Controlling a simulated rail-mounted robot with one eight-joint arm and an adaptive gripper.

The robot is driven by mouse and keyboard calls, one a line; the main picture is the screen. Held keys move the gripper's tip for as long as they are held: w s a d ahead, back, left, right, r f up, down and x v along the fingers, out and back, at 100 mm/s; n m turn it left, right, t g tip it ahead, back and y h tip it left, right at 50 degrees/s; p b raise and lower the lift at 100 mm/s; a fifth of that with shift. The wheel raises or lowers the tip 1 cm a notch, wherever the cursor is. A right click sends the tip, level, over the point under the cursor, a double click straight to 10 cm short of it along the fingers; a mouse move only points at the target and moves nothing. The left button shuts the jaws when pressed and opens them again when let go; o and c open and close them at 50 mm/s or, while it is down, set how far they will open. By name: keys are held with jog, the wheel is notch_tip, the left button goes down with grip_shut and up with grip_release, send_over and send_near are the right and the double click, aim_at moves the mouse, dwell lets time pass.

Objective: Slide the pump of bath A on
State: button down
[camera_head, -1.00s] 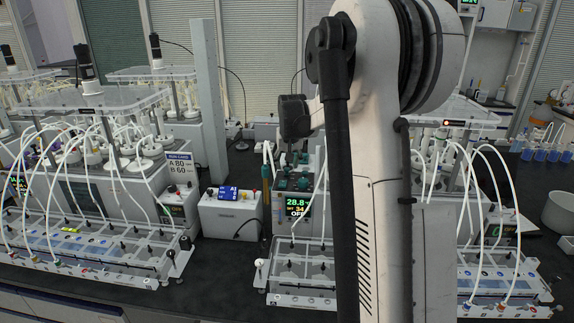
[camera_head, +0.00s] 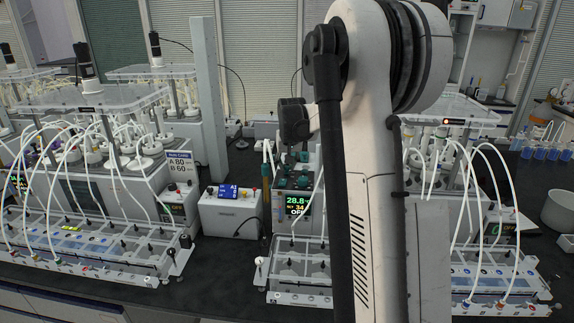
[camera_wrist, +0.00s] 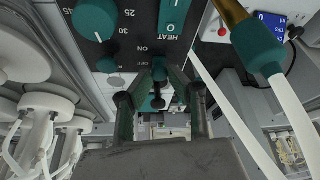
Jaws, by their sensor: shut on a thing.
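In the wrist view a dark control panel (camera_wrist: 122,25) fills the top, its lettering rotated. It carries a teal switch by the word HEAT (camera_wrist: 173,14), a teal dial (camera_wrist: 95,18) and ON labels. My gripper (camera_wrist: 160,84) is at the panel's lower edge, its two fingers drawn together on a small teal part. That part is mostly hidden, so I cannot read its label or tell its position. In the head view the bath's display (camera_head: 297,204) shows 28.8, SET 34 and OFF. My arm hides the gripper there.
A teal-capped probe (camera_wrist: 258,45) and pale tubes stand close to the right of my gripper in the wrist view. White fittings (camera_wrist: 40,120) crowd the left. In the head view a white box with a blue display (camera_head: 228,192) stands left of the bath.

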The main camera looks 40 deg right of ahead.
jog(key=shift+s+a+b, duration=0.55)
jog(key=shift+s+a, duration=0.2)
jog(key=c, duration=1.6)
grip_release()
jog(key=shift+s+a, duration=0.1)
jog(key=v, duration=1.2)
